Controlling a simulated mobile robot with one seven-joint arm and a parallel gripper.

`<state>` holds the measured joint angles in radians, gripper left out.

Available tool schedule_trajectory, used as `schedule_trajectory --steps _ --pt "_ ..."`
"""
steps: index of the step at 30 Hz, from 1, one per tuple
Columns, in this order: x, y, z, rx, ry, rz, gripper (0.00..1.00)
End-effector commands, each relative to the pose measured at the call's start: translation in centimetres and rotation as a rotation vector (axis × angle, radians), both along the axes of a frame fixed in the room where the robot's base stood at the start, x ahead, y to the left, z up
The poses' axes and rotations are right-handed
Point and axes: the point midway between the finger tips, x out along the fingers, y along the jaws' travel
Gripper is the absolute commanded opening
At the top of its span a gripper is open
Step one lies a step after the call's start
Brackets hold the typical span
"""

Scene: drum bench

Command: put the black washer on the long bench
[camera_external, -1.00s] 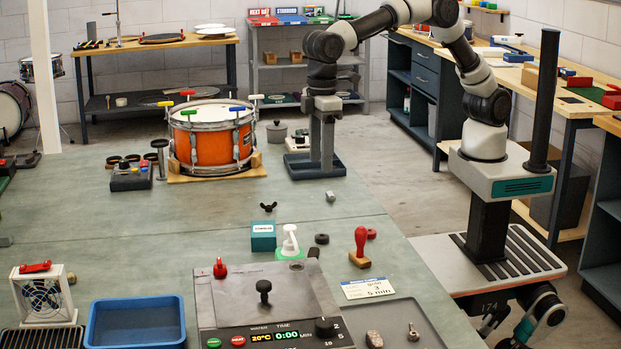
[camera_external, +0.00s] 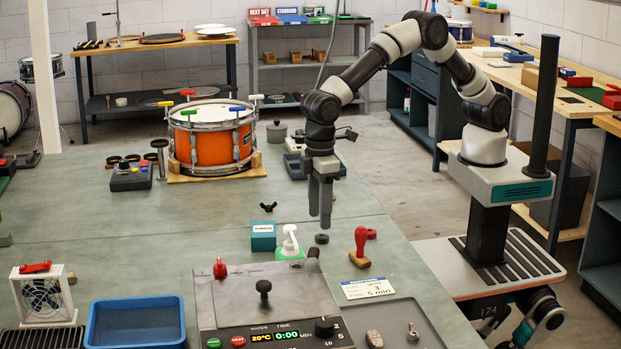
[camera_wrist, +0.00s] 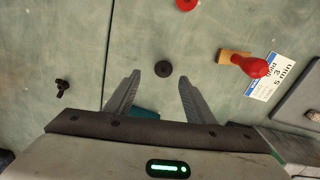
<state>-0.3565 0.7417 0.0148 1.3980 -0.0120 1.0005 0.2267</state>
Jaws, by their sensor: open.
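The black washer (camera_external: 321,239) is a small dark ring lying flat on the large grey-green bench top (camera_external: 150,235). In the wrist view the washer (camera_wrist: 163,69) lies between and just beyond my two fingertips. My gripper (camera_external: 320,222) points down above the washer, open and empty, with its fingertips apart in the wrist view (camera_wrist: 160,78). No contact with the washer shows. Which bench is the long bench I cannot tell for sure; a wooden-topped bench (camera_external: 560,100) runs along the right side.
A red washer (camera_external: 370,234) and a red-handled stamp (camera_external: 361,243) are right of the black washer. A teal box (camera_external: 263,237), a white pump bottle (camera_external: 290,241) and a black wing nut (camera_external: 268,207) are to its left.

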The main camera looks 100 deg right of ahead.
Motion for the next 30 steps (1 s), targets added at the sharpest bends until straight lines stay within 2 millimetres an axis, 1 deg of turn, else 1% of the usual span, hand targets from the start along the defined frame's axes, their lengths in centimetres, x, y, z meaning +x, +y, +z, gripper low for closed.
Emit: schedule_trajectory --steps 6,9,16,17,24,25,29,30 --pt "-0.5 0.6 -3.2 -0.002 0.004 0.001 0.49" --pt "-0.4 0.5 -4.5 -0.001 0.003 0.0 0.49" --pt "-0.3 0.5 -4.7 0.0 0.001 0.0 0.49" --pt "-0.3 0.5 -4.7 0.0 0.001 0.0 0.48" --pt "-0.4 0.6 -4.7 -0.001 0.001 0.0 0.07" --pt "-0.4 0.6 -4.7 -0.001 0.001 0.0 0.06" --pt "-0.4 0.6 -4.7 0.0 0.001 0.0 0.05" --pt "-0.4 0.6 -4.7 0.0 0.001 0.0 0.02"
